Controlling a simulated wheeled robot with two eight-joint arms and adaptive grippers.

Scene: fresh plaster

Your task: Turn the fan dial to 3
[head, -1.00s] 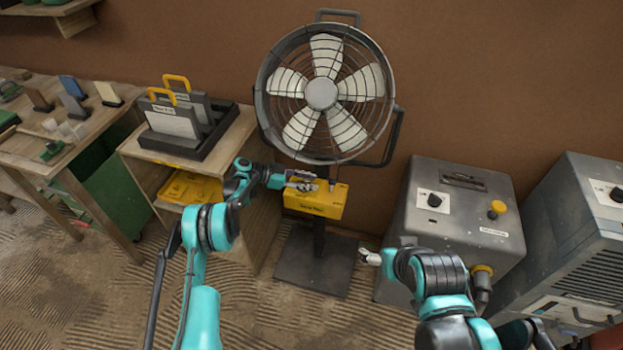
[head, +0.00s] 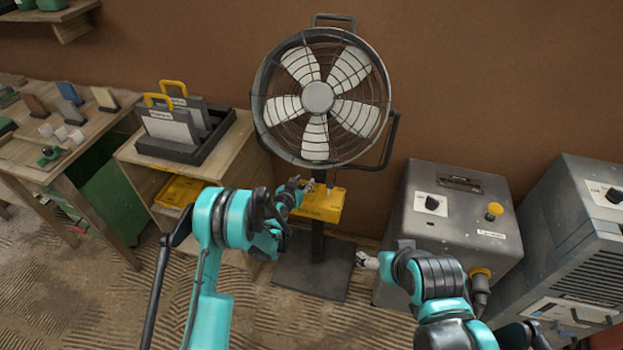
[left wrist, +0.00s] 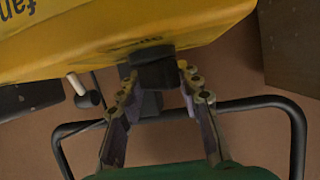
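The fan (head: 318,98) stands against the brown wall. Its yellow control box (head: 326,208) sits on the post and is partly hidden by my left arm. In the left wrist view the yellow box (left wrist: 110,30) fills the top, and the black fan dial (left wrist: 155,70) sticks out from it. My left gripper (left wrist: 158,82) has its two fingertips on either side of the dial, very close to it; I cannot tell whether they touch it. The dial's pointer and numbers are not readable. My right gripper (head: 363,260) is away from the box, low near the grey machine; its fingers are too small to judge.
A grey machine (head: 465,215) with a dial and yellow button stands right of the fan, with another grey unit (head: 585,235) farther right. A wooden shelf (head: 225,155) with a dark tray stands left, beside a workbench (head: 75,155). The fan's dark base (head: 310,270) rests on the floor.

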